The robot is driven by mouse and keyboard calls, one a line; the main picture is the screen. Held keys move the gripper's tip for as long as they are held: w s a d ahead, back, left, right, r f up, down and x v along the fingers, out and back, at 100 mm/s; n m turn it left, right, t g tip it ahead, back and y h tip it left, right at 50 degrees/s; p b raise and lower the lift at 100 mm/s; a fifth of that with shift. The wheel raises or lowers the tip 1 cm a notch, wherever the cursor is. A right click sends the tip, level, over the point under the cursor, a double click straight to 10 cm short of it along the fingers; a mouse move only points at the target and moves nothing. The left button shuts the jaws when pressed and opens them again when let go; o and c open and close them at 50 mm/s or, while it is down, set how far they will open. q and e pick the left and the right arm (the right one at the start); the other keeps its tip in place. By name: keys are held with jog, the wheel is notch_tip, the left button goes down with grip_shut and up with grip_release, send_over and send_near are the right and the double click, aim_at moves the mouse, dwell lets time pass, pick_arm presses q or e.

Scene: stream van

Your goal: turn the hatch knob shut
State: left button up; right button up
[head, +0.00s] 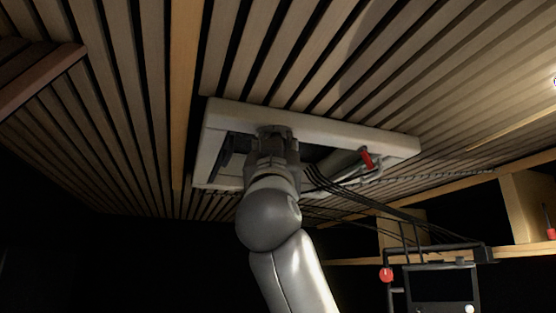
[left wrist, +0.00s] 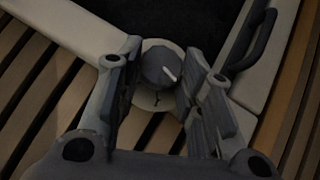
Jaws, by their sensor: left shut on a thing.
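The hatch knob (left wrist: 153,66) is a round dark grey knob with a pale pointer mark, on a round light plate (left wrist: 146,99) on the hatch frame. My left gripper (left wrist: 164,60) has one finger on each side of the knob and is shut on it. In the head view my left gripper (head: 275,135) reaches up to the near-centre of the white ceiling hatch frame (head: 310,123) and hides the knob there. The right gripper is in neither view.
A black handle (left wrist: 254,40) is on the frame beside the knob. A red-tipped part (head: 367,158) is at the hatch's right end. Dark cables (head: 340,188) hang just right of my wrist. A rack with a dark screen (head: 440,285) stands lower right. Wooden slats surround the hatch.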

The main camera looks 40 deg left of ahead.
pick_arm(q)
jog(key=shift+s+a+m+t+h+b, duration=0.1)
jog(key=shift+m+t+h+b, duration=0.35)
jog(key=shift+m+t+h, duration=0.75)
jog(key=shift+a+m+t+h+b, duration=0.1)
jog(key=shift+m+t+h+b, duration=0.45)
jog(key=shift+h, duration=1.25)
jog(key=shift+t+h, duration=0.35)
jog(key=shift+h, duration=0.05)
jog(key=o, duration=1)
jog(key=v, duration=1.2)
